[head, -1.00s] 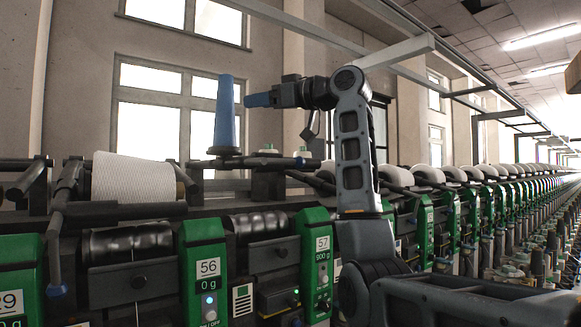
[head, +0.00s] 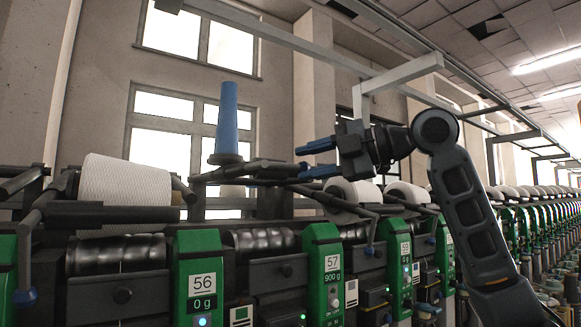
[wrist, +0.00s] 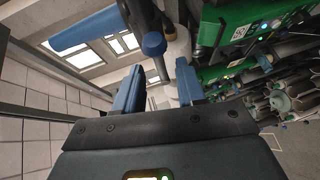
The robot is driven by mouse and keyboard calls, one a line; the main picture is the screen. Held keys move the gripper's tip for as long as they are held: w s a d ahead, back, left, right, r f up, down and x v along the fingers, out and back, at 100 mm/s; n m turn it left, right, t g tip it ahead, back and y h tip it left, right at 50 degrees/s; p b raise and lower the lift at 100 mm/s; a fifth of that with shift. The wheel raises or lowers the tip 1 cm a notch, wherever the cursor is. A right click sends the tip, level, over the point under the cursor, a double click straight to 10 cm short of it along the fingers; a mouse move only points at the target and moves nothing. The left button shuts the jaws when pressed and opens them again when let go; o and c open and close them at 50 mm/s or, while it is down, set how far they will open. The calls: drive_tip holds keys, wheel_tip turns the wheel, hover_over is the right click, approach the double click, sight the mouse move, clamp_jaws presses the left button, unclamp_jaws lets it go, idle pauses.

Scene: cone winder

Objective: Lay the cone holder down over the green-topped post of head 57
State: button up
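The cone holder (head: 240,172) is a dark raised arm bearing a bare blue tube (head: 227,120) that stands upright. It sits above the winding drum to the left of the green-topped post of head 57 (head: 322,240), which is labelled 57 and 900 g. My gripper (head: 308,159) is at the holder's right end, above the post, pointing left, with its blue fingers apart. In the wrist view, my gripper (wrist: 160,90) is open, and a dark rod with a blue knob (wrist: 153,43) shows just beyond the fingertips. No contact is clear. The tube (wrist: 85,30) is at upper left there.
A full white cone (head: 122,182) sits to the left behind post 56 (head: 200,275). A metal rail (head: 400,75) hangs above my arm. Space above the holder is open.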

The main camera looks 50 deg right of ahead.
sight(293, 166)
drive_tip(key=shift+p+x, duration=0.3)
drive_tip(key=shift+x, duration=1.95)
clamp_jaws()
